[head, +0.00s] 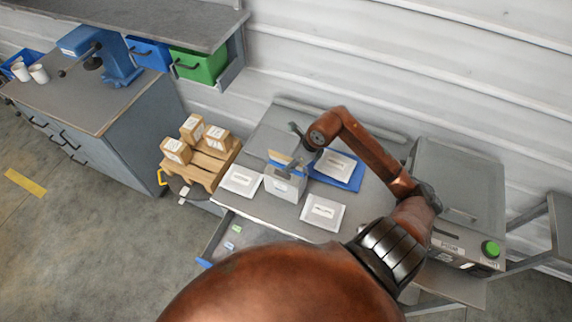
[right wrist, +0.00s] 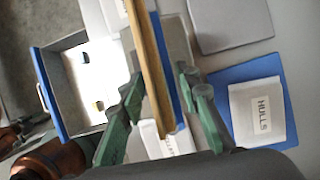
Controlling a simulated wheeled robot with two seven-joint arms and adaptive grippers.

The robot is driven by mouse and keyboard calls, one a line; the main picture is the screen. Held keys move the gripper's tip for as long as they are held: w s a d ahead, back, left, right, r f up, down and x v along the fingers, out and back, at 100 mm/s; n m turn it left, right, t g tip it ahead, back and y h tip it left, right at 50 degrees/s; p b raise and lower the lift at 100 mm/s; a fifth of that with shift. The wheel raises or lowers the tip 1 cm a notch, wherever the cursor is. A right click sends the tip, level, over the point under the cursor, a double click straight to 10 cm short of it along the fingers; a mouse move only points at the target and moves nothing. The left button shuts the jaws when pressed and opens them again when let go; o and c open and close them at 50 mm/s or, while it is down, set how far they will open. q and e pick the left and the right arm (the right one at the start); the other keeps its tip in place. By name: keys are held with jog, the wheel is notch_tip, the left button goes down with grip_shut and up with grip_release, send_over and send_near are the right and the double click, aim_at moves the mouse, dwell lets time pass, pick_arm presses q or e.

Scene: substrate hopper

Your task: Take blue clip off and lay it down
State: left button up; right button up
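A pale bag (head: 284,187) stands upright on the grey table. A blue strip, which looks like the blue clip (head: 279,165), lies across its top beside a tan strip (head: 280,156). In the right wrist view the blue clip (right wrist: 172,75) runs along the tan strip (right wrist: 150,70). My right gripper (head: 297,145) is over the bag top. Its green fingers (right wrist: 165,110) are spread, one on each side of the strips, with visible gaps. The lower end of the strips is close to the fingers; contact cannot be told. My left gripper is not in view.
An open drawer (head: 215,240) with small clips sticks out in front. Flat white packets (head: 323,211) lie on the table; one lies on a blue mat (head: 349,183). Boxes on a wooden pallet (head: 209,167) stand left, a grey machine (head: 455,185) right. Little bare table surrounds the bag.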

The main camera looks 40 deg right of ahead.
jog(key=c, duration=0.6)
jog(key=shift+c, duration=0.8)
jog(key=shift+r, duration=0.15)
notch_tip(320, 180, up, 10)
jog(key=shift+r+b, duration=0.15)
jog(key=shift+b, duration=0.35)
pick_arm(q)
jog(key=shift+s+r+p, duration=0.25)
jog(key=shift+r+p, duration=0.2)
jog(key=shift+p, duration=0.3)
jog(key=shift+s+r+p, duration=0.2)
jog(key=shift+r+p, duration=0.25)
jog(key=shift+p, duration=0.25)
pick_arm(e)
notch_tip(320, 180, up, 6)
jog(key=shift+r, duration=0.2)
